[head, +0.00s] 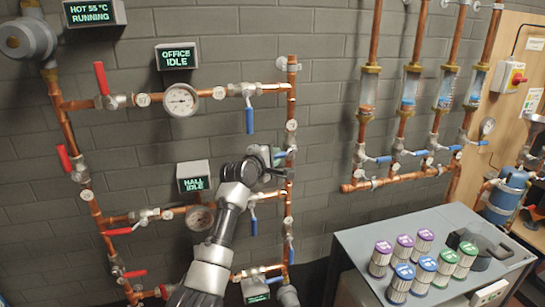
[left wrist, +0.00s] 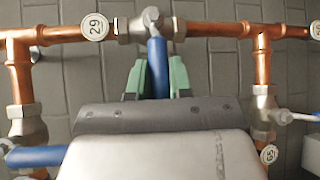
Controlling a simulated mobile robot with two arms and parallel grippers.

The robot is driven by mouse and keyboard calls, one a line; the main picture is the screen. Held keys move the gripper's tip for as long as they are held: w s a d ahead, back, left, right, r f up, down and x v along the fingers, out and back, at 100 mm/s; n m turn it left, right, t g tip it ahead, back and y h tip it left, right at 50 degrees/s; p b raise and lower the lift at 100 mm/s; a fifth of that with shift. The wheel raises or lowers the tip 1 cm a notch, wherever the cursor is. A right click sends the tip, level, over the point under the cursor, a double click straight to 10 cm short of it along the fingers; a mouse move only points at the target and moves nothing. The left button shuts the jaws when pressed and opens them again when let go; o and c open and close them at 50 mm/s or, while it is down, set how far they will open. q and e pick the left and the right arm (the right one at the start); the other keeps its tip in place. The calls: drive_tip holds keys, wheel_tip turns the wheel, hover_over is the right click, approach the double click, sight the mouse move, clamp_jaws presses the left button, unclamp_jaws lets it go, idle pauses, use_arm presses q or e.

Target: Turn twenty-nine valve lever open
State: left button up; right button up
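The valve tagged 29 (left wrist: 150,24) sits on a copper pipe, with its round white tag (left wrist: 94,26) beside it. In the head view this pipe is the vertical riser, with the tag (head: 291,125) above the valve. The blue lever (left wrist: 157,66) stands square across the pipe; part of it (head: 281,155) shows in the head view. My left gripper (left wrist: 158,80) has its green fingers on both sides of the lever, close against it, and appears shut on it. The lever's far end is hidden by the gripper body. My right gripper is not in view.
Branch pipes carry blue levers above (head: 250,120) and below (head: 254,225) my gripper. Red levers (head: 101,78) and gauges (head: 181,100) are to the left. A grey cabinet (head: 365,240) with several colored canisters stands at lower right.

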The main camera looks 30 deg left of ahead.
use_arm(q)
clamp_jaws()
drive_tip(key=shift+f, duration=0.15)
